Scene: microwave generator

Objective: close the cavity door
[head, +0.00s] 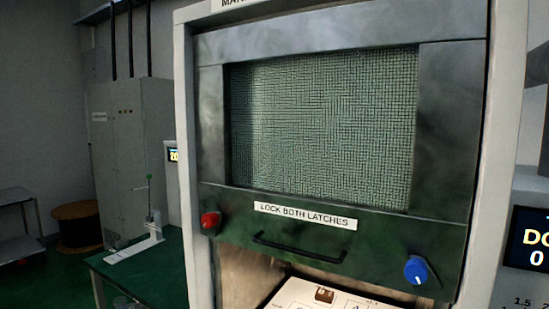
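The cavity door (321,126) fills the middle of the head view. It is a dark metal frame around a greenish mesh window. Below the window are a white label reading "LOCK BOTH LATCHES" (304,215) and a black bar handle (298,248). A red latch knob (210,221) sits at the door's lower left and a blue one (416,269) at its lower right. An opening (243,273) shows under the door's bottom edge, with a white board (322,298) carrying a small brown block (324,294). Neither gripper is in view.
The pale cabinet frame (194,150) surrounds the door. A display (532,240) stands at the right edge. At left, a green table (150,268) holds a white L-shaped stand (140,248); a grey cabinet (132,140), a cable spool (78,224) and a shelf (18,225) are behind.

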